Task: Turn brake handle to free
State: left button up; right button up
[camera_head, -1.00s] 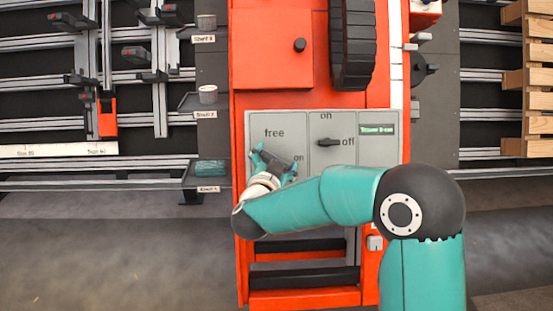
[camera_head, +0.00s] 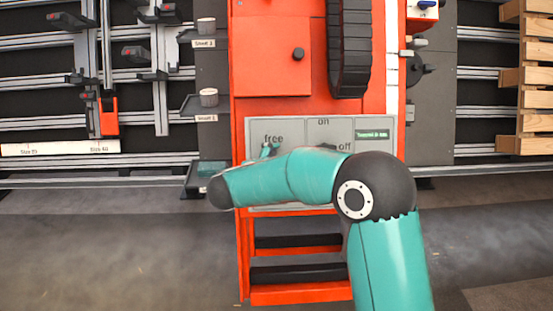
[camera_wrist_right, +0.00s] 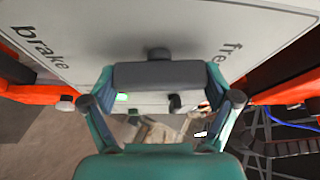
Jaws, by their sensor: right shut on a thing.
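The grey control panel (camera_head: 295,124) is on the front of the red machine, with the word "free" at its upper left. The dark brake handle (camera_wrist_right: 158,73) spans between my right gripper's fingers (camera_wrist_right: 161,78) in the right wrist view; they are shut on it. In that view "brake" reads at the left and "free" at the right of the handle. In the head view my right arm covers the handle; only a teal bit of the gripper (camera_head: 268,150) shows below "free". I cannot tell exactly where the handle points. My left gripper is out of view.
A second dark switch (camera_head: 326,147) beside "off" is partly behind my right arm. A green display (camera_head: 374,135) is at the panel's right. Shelves with small cups (camera_head: 209,97) stand to the left, and wooden crates (camera_head: 525,85) to the right. The floor (camera_head: 110,250) at left is clear.

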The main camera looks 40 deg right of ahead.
jog(key=shift+s+d+f+m+g+p, duration=0.15)
jog(key=shift+m+g+p, duration=0.2)
jog(key=shift+m, duration=0.35)
jog(key=shift+f, duration=0.1)
jog(key=o, duration=0.9)
jog(key=shift+a+r, duration=0.3)
jog(key=shift+a, duration=0.05)
jog(key=v, duration=1.1)
jog(key=shift+s, duration=0.2)
jog(key=shift+r, duration=0.1)
